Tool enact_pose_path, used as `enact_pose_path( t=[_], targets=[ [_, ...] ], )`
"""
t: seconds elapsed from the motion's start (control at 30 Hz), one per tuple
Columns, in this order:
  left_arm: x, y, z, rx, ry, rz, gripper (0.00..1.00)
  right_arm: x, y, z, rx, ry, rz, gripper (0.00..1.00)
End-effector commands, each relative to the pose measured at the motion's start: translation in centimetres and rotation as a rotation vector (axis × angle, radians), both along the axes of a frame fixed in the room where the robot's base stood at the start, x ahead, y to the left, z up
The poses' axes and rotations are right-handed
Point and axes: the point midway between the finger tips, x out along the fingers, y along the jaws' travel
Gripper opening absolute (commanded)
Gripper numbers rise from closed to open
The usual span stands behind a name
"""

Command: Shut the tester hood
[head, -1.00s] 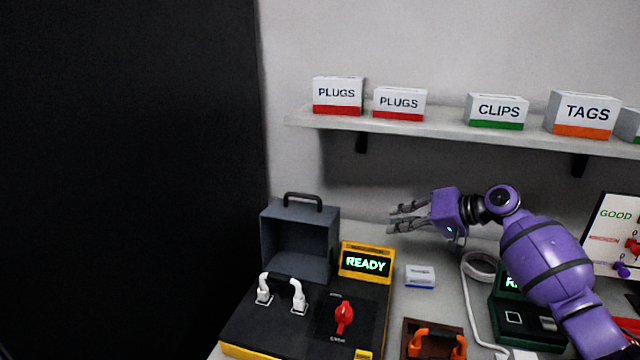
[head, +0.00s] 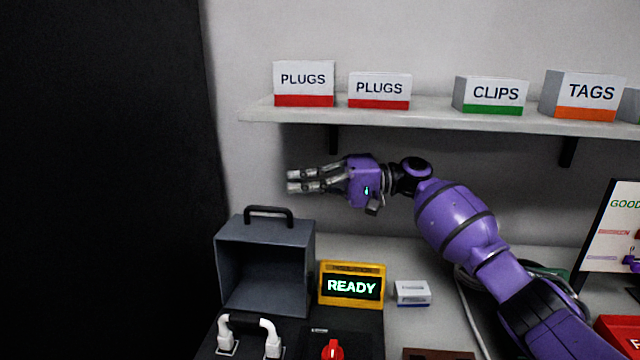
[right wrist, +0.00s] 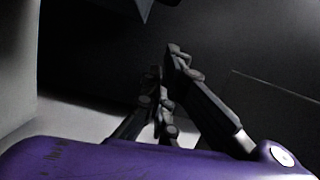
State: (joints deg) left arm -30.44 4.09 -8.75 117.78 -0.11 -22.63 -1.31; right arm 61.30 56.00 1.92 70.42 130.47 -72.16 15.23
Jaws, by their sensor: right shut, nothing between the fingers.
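The tester hood (head: 267,262) is a grey box-like cover with a dark handle (head: 269,213) on top. It stands raised at the back of the black and yellow tester (head: 300,335), its hollow side facing forward. Two white plugs (head: 249,333) joined by a dark piece sit on the tester in front of it. A yellow display (head: 351,285) beside the hood reads READY. My right gripper (head: 292,181) is above and behind the hood handle, to its right, fingers pointing left, empty and apart from the hood. Its fingers also show in the right wrist view (right wrist: 165,75). My left gripper is not seen.
A shelf (head: 420,119) with labelled boxes runs along the wall above my right gripper. A small white and blue box (head: 412,292) lies right of the display. A red knob (head: 333,349) is on the tester. Coiled cable and a board stand at the right.

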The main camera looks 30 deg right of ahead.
Motion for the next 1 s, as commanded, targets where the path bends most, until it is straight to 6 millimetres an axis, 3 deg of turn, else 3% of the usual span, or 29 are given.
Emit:
enact_pose_path(
  t=[0.13, 0.33, 0.57, 1.0],
  targets=[
    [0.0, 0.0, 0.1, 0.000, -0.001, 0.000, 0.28, 1.1, 3.1, 0.0, -0.001, -0.001, 0.003, 0.00],
    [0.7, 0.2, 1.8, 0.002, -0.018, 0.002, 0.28, -1.2, 4.4, 0.0, -0.003, -0.001, 0.000, 0.00],
    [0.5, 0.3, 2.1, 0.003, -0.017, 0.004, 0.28, -2.2, 5.2, -0.4, -0.001, -0.001, -0.001, 0.00],
    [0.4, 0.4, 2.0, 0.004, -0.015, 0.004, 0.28, -2.2, 5.4, -0.4, -0.004, -0.004, -0.001, 0.00]
  ],
)
